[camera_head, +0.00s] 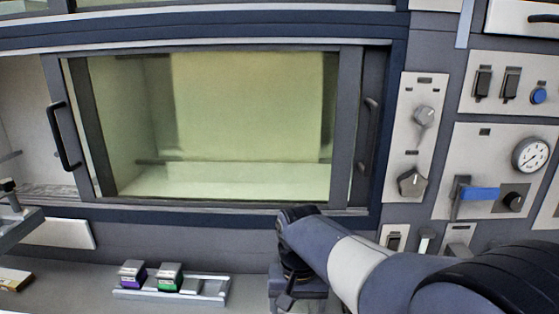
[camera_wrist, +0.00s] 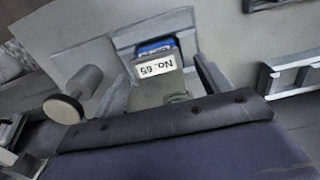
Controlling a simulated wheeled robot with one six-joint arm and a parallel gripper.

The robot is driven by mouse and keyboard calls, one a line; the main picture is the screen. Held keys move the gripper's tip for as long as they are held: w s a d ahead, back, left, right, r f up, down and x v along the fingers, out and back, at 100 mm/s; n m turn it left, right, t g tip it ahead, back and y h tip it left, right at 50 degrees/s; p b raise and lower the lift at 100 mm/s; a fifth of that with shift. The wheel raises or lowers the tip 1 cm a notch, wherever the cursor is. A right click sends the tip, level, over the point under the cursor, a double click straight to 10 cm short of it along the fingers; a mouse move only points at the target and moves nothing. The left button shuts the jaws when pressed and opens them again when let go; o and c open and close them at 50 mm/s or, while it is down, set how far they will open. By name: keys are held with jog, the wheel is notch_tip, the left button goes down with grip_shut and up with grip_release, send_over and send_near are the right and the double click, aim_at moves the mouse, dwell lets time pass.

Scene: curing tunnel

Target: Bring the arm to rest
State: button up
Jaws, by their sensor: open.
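My arm reaches in from the lower right in the head view, and my gripper (camera_head: 288,297) hangs low in front of the counter. In the wrist view my gripper (camera_wrist: 165,75) is open, with one finger on each side of a grey block (camera_wrist: 170,88). The block has a blue part and a white label reading "No. 65". I cannot tell whether the fingers touch it. The block does not show in the head view, where the arm hides that part of the counter.
A rack (camera_head: 205,294) on the counter holds a purple-marked block (camera_head: 132,274) and a green-marked block (camera_head: 169,277). A glazed door (camera_head: 230,120) with dark handles stands behind. Panels with knobs, a gauge (camera_head: 531,155) and a blue-handled lever (camera_head: 478,194) are at right. A round-ended knob (camera_wrist: 66,108) stands left of the block.

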jog(key=shift+r, duration=0.35)
jog(key=shift+f, duration=0.15)
notch_tip(320, 180, up, 10)
notch_tip(320, 180, down, 10)
jog(key=shift+f, duration=0.25)
notch_tip(320, 180, up, 9)
jog(key=p, duration=0.6)
jog(key=shift+r, duration=0.2)
